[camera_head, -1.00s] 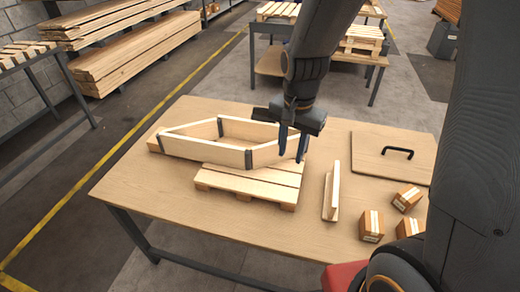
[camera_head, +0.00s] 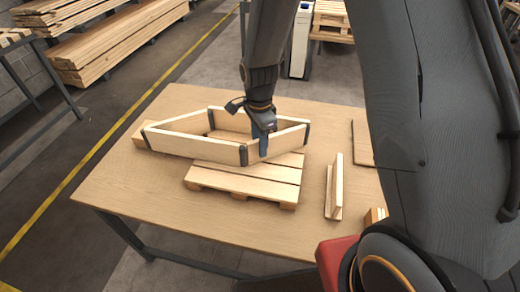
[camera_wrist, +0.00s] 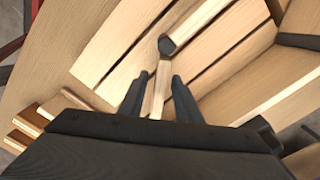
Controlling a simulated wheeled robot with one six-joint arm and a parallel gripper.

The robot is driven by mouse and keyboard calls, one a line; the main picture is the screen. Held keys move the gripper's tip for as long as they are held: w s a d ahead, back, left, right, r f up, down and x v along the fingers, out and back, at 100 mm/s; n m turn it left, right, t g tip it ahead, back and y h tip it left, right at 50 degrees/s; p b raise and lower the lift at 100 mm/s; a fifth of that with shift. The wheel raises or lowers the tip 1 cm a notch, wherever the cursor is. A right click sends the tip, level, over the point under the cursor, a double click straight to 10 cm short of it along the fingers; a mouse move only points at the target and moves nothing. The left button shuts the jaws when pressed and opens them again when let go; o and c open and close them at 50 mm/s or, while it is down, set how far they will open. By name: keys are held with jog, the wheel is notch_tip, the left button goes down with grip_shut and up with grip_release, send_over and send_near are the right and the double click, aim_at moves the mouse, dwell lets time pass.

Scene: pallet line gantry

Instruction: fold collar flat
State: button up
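The wooden collar (camera_head: 190,144), with dark corner hinges, stands upright as a skewed, partly flattened frame. It rests across a small slatted pallet (camera_head: 243,180) and the tabletop. My gripper (camera_head: 264,143) is pointed down at the collar's short right-hand board, between the front hinge (camera_head: 243,155) and the right corner. In the wrist view, the two dark fingers (camera_wrist: 160,78) are apart on either side of a board's top edge (camera_wrist: 160,92), with narrow gaps visible. A dark hinge (camera_wrist: 166,45) lies just beyond the fingertips. Part of the right board is hidden behind my gripper.
The wooden table (camera_head: 150,200) has free room at front left. An upright angled wood piece (camera_head: 336,190) stands right of the pallet. A small box (camera_head: 374,217) and a panel edge (camera_head: 361,143) show beside my arm. A white-and-dark machine (camera_head: 301,40) stands behind the table.

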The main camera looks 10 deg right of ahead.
aim_at(260, 161)
jog(key=shift+f, duration=1.6)
grip_shut()
